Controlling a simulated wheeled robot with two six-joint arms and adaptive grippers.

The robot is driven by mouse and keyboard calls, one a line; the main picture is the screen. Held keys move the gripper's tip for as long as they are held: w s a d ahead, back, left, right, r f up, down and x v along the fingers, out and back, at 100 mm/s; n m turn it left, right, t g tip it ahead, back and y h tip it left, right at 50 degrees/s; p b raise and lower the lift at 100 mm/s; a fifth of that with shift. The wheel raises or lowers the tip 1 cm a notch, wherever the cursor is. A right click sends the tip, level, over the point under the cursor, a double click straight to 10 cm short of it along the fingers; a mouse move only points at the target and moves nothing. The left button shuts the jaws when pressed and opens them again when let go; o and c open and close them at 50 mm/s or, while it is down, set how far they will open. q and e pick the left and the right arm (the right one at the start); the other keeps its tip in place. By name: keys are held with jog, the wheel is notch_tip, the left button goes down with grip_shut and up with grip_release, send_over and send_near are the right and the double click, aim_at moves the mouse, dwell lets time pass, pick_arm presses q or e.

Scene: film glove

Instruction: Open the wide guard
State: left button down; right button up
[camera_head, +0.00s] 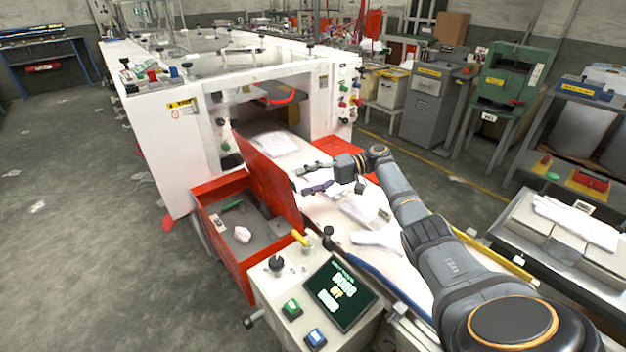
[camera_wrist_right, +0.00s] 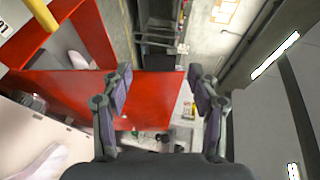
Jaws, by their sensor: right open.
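I take the large red panel (camera_head: 268,175) to be the wide guard. It stands tilted along the conveyor side of an open red box (camera_head: 222,254). My right gripper (camera_head: 306,179) reaches in from the right over the white conveyor, its open fingers pointing left toward the panel. In the right wrist view, red sheet (camera_wrist_right: 152,98) shows beyond and between the open fingertips (camera_wrist_right: 158,82). Nothing is held, and I cannot tell whether a finger touches the panel. My left gripper is not in view.
A control box with a screen (camera_head: 340,293) and a yellow-topped lever (camera_head: 300,239) stand close in front. White film pieces (camera_head: 366,211) lie on the conveyor under my right arm. The white machine housing (camera_head: 165,150) rises behind. Open floor lies at left.

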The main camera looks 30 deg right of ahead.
jog(key=v, duration=0.6)
jog(key=shift+d, duration=0.25)
jog(key=shift+s+r, duration=0.1)
jog(key=shift+s, duration=0.05)
